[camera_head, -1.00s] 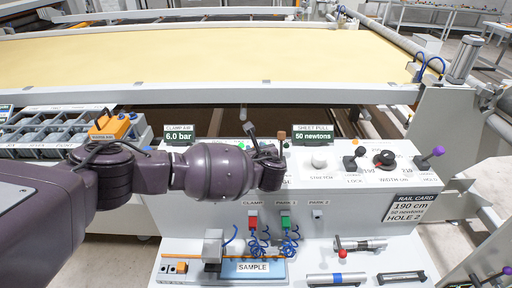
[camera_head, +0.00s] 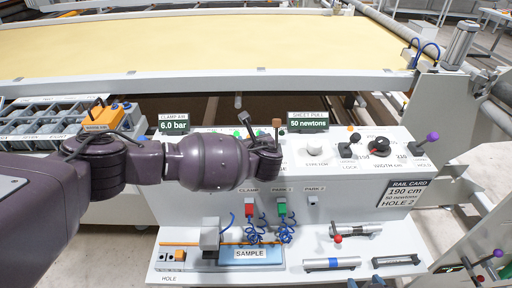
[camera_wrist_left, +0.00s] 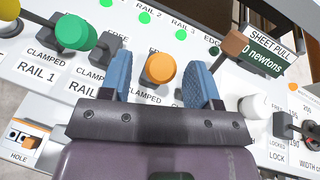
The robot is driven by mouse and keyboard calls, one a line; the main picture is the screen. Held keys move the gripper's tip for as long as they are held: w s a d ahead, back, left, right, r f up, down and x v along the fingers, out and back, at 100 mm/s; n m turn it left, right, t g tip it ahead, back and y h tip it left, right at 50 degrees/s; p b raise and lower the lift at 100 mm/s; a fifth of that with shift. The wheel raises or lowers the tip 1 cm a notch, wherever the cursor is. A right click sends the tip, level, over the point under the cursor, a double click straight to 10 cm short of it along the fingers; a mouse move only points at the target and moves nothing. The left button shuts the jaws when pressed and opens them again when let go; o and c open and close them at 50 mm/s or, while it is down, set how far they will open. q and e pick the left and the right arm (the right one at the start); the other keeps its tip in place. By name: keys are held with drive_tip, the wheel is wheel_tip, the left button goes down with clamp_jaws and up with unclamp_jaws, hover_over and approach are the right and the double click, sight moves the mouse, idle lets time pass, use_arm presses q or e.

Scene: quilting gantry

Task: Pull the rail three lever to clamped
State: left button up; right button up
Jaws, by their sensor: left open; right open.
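The rail three lever has an orange knob (camera_wrist_left: 160,68), seen in the left wrist view above a "CLAMPED" label; its exact setting I cannot tell. My left gripper (camera_wrist_left: 160,82) is open, with one blue finger on each side of the orange knob and gaps visible between. In the head view my left arm hides this knob and most of the left gripper. Tips that look like my right gripper (camera_head: 366,284) show at the bottom edge of the head view, open and apart from the levers.
A green knob (camera_wrist_left: 75,32) and a brown knob (camera_wrist_left: 234,43) flank the orange one closely. A white knob (camera_wrist_left: 254,105) is to the right. A shelf below holds a blue sample pad (camera_head: 252,263) and metal tools. The yellow sheet (camera_head: 200,42) lies behind.

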use_arm(q)
drive_tip(key=v, duration=1)
idle(0.3)
